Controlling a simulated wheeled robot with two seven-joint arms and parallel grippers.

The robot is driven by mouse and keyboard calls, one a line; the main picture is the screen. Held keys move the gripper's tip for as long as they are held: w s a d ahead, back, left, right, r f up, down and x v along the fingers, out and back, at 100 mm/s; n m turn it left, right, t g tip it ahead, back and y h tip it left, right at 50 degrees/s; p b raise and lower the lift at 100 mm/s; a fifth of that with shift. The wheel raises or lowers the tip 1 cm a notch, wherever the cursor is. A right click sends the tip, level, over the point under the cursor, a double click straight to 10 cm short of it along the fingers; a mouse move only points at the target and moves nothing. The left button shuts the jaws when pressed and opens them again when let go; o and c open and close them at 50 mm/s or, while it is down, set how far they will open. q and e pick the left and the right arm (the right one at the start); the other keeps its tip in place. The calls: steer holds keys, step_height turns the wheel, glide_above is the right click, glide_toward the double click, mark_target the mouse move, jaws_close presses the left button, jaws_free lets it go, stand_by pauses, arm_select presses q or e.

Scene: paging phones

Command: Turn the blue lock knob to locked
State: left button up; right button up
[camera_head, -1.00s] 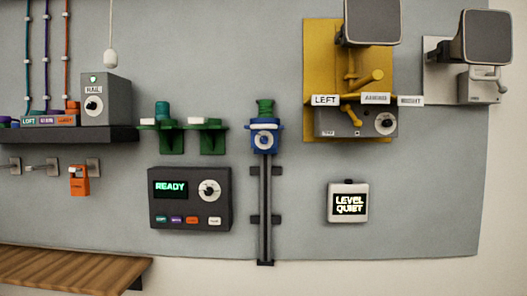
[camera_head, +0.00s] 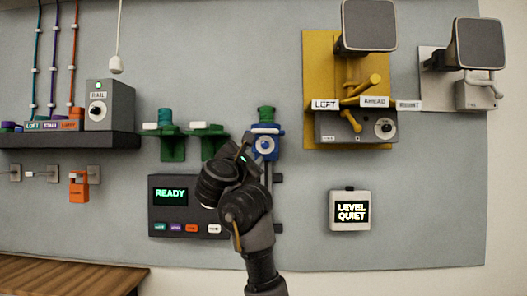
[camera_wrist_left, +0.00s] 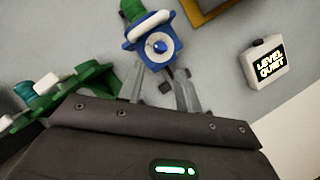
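My left gripper (camera_head: 246,152) is in front of the board, just left of and below the knob in the head view. In the left wrist view the left gripper (camera_wrist_left: 161,73) has its two fingers spread with nothing between them. My right gripper is not in view.
A dark panel reading READY (camera_head: 170,213) is partly hidden behind my left arm. Green brackets (camera_head: 173,147) stand left of the lock. A yellow backboard (camera_head: 315,75) is up to the right, and a LEVEL QUIET box (camera_head: 350,222) below it. Bare board lies between lock and box.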

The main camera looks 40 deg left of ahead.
mark_target(265, 145)
arm_select(q)
steer(key=p+x, duration=0.1)
steer(key=x, duration=0.9)
steer(key=shift+w+a, duration=0.15)
steer(key=shift+w, duration=0.35)
steer(key=c, duration=0.6)
steer(key=shift+c, duration=0.5)
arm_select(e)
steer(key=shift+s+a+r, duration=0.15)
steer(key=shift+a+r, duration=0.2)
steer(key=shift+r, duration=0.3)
